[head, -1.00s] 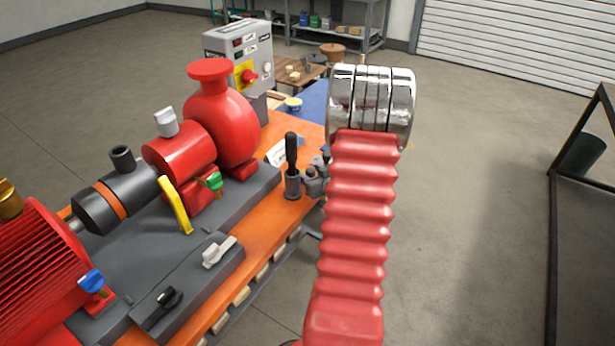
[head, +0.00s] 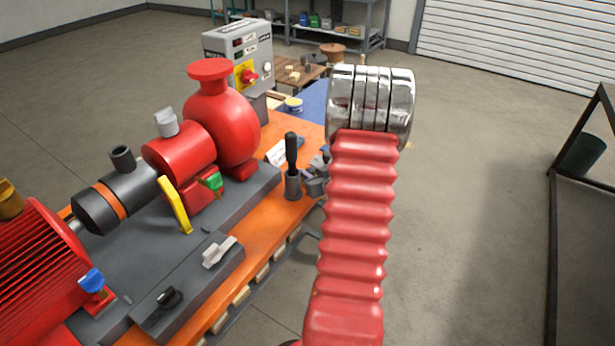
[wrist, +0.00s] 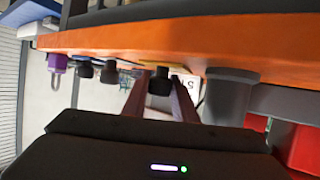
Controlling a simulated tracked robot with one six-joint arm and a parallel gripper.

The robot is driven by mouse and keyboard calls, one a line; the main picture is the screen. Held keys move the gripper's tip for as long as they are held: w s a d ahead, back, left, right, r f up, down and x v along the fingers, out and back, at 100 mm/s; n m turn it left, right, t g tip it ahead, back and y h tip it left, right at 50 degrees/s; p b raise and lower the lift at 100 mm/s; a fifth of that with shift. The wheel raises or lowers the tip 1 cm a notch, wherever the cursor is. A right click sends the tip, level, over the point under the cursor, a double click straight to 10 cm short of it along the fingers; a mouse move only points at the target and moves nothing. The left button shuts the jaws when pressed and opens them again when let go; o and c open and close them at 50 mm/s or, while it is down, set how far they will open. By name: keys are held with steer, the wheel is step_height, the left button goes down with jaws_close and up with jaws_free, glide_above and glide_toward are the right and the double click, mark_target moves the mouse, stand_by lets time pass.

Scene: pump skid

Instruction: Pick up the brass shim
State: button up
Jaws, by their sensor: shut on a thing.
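My gripper (wrist: 160,84) shows in the wrist view, with its two fingers reaching from the dark wrist body toward the orange bench edge (wrist: 225,36). A small yellow sliver, which looks like the brass shim (wrist: 150,66), shows between the fingertips. The gripper is shut on it. Its outline is partly hidden by a dark round knob, and I cannot tell whether it still touches the bench. In the head view my red arm and shiny wrist hide the fingertips and the shim.
The orange bench (head: 262,220) carries a red pump (head: 222,120) and a dark plate with coloured levers. A black-handled tool (head: 292,165) stands upright near my arm. A grey control box (head: 238,55) stands behind. A dark frame (head: 553,220) stands right; floor between is clear.

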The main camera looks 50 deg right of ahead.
mark_target(310, 169)
jaws_close()
steer(key=shift+r, duration=5.05)
